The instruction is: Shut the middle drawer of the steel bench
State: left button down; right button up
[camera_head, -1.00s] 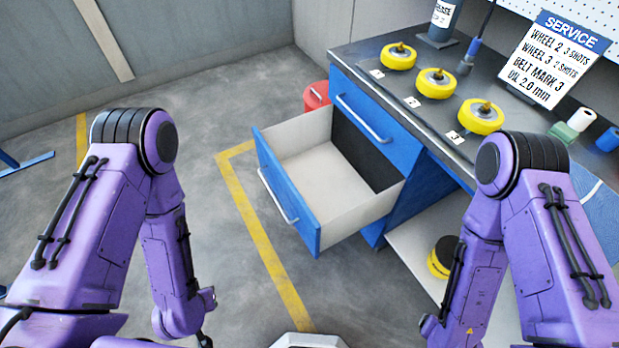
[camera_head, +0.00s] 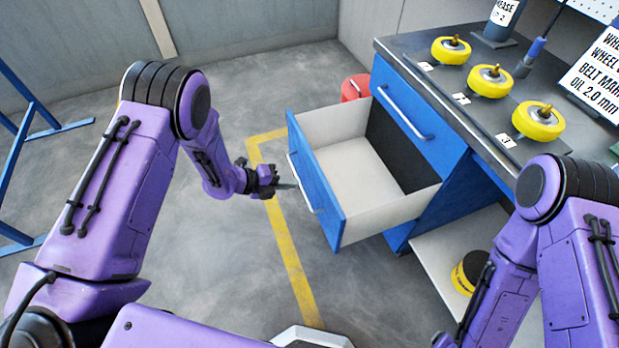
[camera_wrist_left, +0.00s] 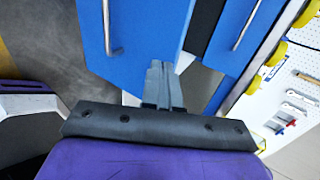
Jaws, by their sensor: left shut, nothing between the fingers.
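The middle drawer (camera_head: 322,197) of the steel bench stands pulled far out, and its pale interior looks empty. Its blue front with a metal bar handle faces my left arm. In the left wrist view the blue drawer front (camera_wrist_left: 136,30) and its handle lie just beyond the fingers. My left gripper (camera_head: 290,186) is shut and empty, close to the drawer front near the handle. It also shows in the left wrist view (camera_wrist_left: 160,80); whether it touches the front I cannot tell. The right gripper is out of view; only my right arm shows.
The upper drawer (camera_head: 405,120) is shut. Several yellow wheels (camera_head: 490,81) stand on the bench top (camera_head: 440,78). A red can (camera_head: 355,88) stands behind the open drawer. A yellow and black object (camera_head: 466,274) lies on the low shelf.

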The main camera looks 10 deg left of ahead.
aim_at(320, 180)
pick_arm(q)
jog(key=w+d, duration=0.1)
jog(key=w+d+f+p, duration=0.1)
jog(key=d, duration=0.1)
jog(key=w+d, duration=0.1)
jog(key=d, duration=0.1)
jog(key=shift+w+d+f, duration=0.15)
jog(key=shift+w+f, duration=0.05)
jog(key=shift+w, duration=0.05)
